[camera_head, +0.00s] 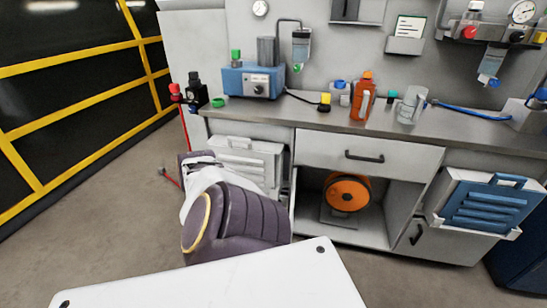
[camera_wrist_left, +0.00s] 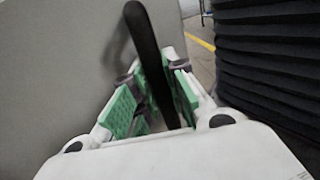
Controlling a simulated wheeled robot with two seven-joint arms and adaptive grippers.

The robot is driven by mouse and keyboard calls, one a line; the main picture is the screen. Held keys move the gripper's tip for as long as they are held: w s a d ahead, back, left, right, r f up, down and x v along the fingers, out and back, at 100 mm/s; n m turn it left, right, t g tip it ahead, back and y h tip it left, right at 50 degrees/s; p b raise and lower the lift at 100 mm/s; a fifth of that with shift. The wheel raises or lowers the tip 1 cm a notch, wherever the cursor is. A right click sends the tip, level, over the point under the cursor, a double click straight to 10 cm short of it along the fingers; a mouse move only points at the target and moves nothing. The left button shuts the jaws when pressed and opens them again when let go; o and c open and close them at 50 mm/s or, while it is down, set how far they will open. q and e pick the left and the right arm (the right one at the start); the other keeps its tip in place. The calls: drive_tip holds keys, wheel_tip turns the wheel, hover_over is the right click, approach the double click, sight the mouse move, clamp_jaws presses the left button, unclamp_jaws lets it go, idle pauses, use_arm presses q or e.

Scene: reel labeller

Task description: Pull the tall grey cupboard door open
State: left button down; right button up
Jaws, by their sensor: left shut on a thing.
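A plain grey door panel (camera_wrist_left: 60,60) fills the left of the left wrist view. A black bar handle (camera_wrist_left: 142,32) stands up in front of it. My left gripper (camera_wrist_left: 155,92) has its green pads on both sides of the handle's lower part and is shut on it. In the head view my left arm reaches down over the floor left of the bench, and its own links hide the gripper there. I cannot tell in the head view how far the door stands open. My right gripper is in neither view.
A grey workbench (camera_head: 330,125) runs along the wall, with a blue device (camera_head: 252,82) and an orange bottle (camera_head: 364,95) on top. An orange reel (camera_head: 346,193) sits in the open bay below. A blue case (camera_head: 485,207) hangs at right.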

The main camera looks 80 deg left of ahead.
use_arm(q)
drive_tip(key=shift+s, duration=0.1)
drive_tip(key=c, duration=1.5)
unclamp_jaws()
drive_tip(key=shift+o, duration=0.4)
drive_tip(key=v, duration=1.2)
drive_tip(key=shift+r, duration=0.1)
